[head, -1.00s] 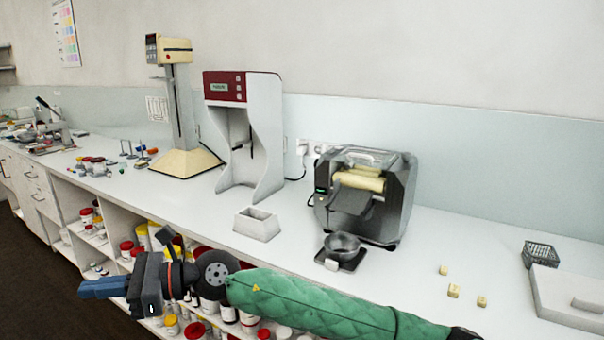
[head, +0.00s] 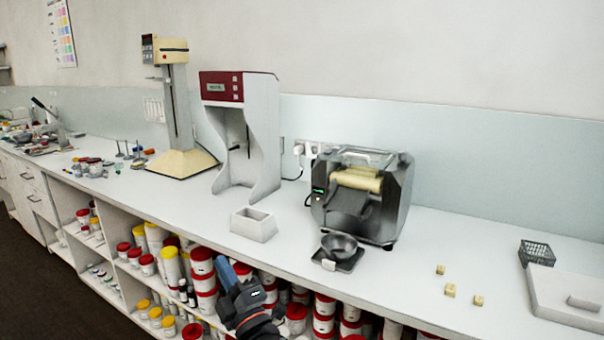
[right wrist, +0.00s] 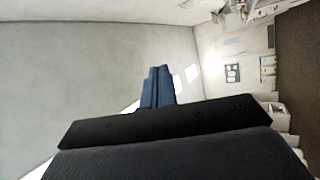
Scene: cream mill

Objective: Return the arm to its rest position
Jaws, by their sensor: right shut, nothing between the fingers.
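My right gripper (head: 224,268) shows low in the head view, in front of the shelves under the counter. Its blue fingers are together and hold nothing. They also show side by side in the right wrist view (right wrist: 158,88), with wall and a distant part of the room beyond them. The rest of my right arm is mostly below the head picture. My left gripper is not in view.
The white counter (head: 400,290) carries a roller mill (head: 395,205) with a dark bowl (head: 339,245) before it, a white trough (head: 254,226), a red-topped machine (head: 262,130), small yellowish cubes (head: 450,290) and a grey basket (head: 537,254). Tubs (head: 203,275) fill the shelves below.

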